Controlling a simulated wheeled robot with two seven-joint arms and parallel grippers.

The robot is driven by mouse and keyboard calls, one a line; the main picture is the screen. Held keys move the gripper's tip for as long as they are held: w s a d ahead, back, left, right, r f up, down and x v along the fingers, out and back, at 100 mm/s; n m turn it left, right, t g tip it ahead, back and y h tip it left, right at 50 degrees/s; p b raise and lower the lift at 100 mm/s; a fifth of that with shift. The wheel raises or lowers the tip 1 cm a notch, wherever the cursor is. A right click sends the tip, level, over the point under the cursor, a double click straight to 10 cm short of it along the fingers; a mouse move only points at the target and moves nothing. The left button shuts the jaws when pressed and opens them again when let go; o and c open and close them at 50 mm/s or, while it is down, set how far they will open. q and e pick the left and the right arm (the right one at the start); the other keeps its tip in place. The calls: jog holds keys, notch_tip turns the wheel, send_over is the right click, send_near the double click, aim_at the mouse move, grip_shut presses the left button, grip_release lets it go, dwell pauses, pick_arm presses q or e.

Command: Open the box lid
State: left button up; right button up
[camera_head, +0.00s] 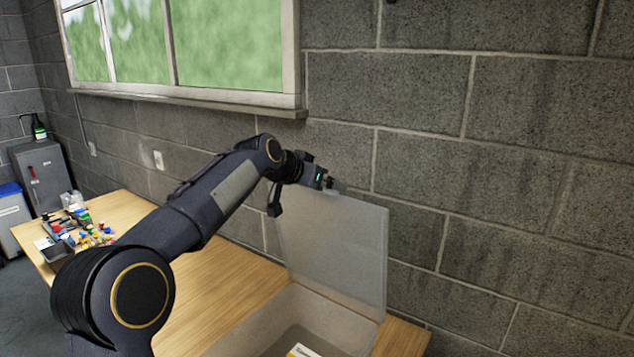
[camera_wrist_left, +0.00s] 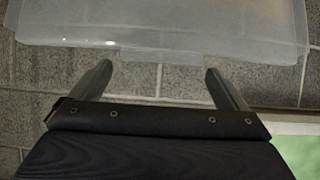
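The translucent box lid (camera_head: 335,250) stands up almost vertical at the back of the box, near the block wall. The pale box (camera_head: 338,318) below it is open at the top, and its lower part is cut off by the picture's bottom edge. My left gripper (camera_head: 334,186) is at the lid's upper left edge. In the left wrist view the two fingers of my left gripper (camera_wrist_left: 158,70) are spread apart with nothing between them. The lid (camera_wrist_left: 165,28) shows just beyond the fingertips; I cannot tell whether they touch it. My right gripper is out of view.
The box stands on a wooden table (camera_head: 215,285) against the grey block wall (camera_head: 480,150). Several small coloured items and a dark tray (camera_head: 56,251) lie at the table's far left end. A window sill (camera_head: 190,101) juts out above. The table's middle is clear.

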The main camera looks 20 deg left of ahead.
pick_arm(q)
jog(key=shift+f, duration=0.1)
jog(key=b+v, duration=0.2)
jog(key=v, duration=0.6)
jog(key=shift+f, duration=0.1)
dwell(0.4)
